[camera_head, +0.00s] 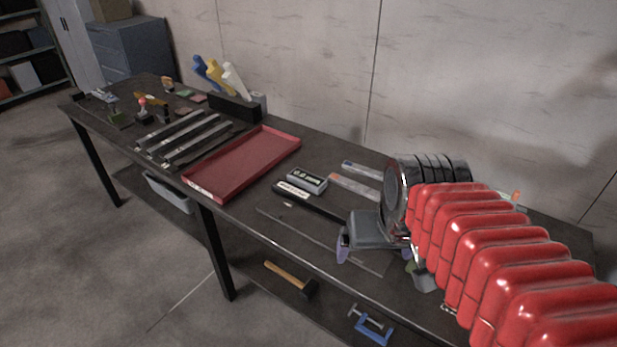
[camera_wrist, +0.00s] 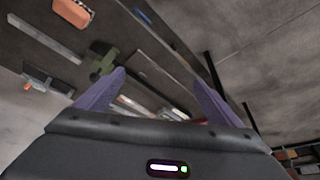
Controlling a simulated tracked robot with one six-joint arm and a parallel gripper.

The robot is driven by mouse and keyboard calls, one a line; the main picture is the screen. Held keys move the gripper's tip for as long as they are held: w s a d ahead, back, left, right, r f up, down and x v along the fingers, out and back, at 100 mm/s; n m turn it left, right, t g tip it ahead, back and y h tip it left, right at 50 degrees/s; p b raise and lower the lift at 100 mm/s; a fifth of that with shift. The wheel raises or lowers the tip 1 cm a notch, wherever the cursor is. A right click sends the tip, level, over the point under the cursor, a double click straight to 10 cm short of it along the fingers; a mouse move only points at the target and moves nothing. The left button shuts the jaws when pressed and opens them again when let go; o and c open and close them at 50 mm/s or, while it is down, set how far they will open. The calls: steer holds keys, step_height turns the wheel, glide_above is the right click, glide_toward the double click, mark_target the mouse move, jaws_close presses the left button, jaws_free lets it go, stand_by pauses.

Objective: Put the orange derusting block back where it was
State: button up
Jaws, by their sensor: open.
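An orange block (camera_wrist: 74,14) lies on the dark bench at the upper left of the wrist view, apart from my fingers; it looks like the derusting block. In the head view, a small orange patch (camera_head: 516,195) shows behind my red arm at the right; I cannot tell if it is the same thing. My gripper (camera_head: 375,251) is over the front part of the bench with its purple fingers spread. In the wrist view my gripper (camera_wrist: 160,78) is open, with nothing held between the fingers. The arm hides much of the bench's right end.
A red tray (camera_head: 250,164) lies mid-bench, with metal bars (camera_head: 185,137) left of it. A small labelled box (camera_head: 307,180) and a black tool (camera_head: 310,202) lie left of my gripper. A hammer (camera_head: 288,277) and blue clamp (camera_head: 371,325) are on the lower shelf.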

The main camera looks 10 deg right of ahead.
steer(key=s+a+r+n+t+y, duration=0.1)
steer(key=s+a+n, duration=0.1)
steer(key=a, duration=0.4)
steer(key=shift+r, duration=0.1)
stand_by(1.1)
steer(key=shift+s, duration=0.1)
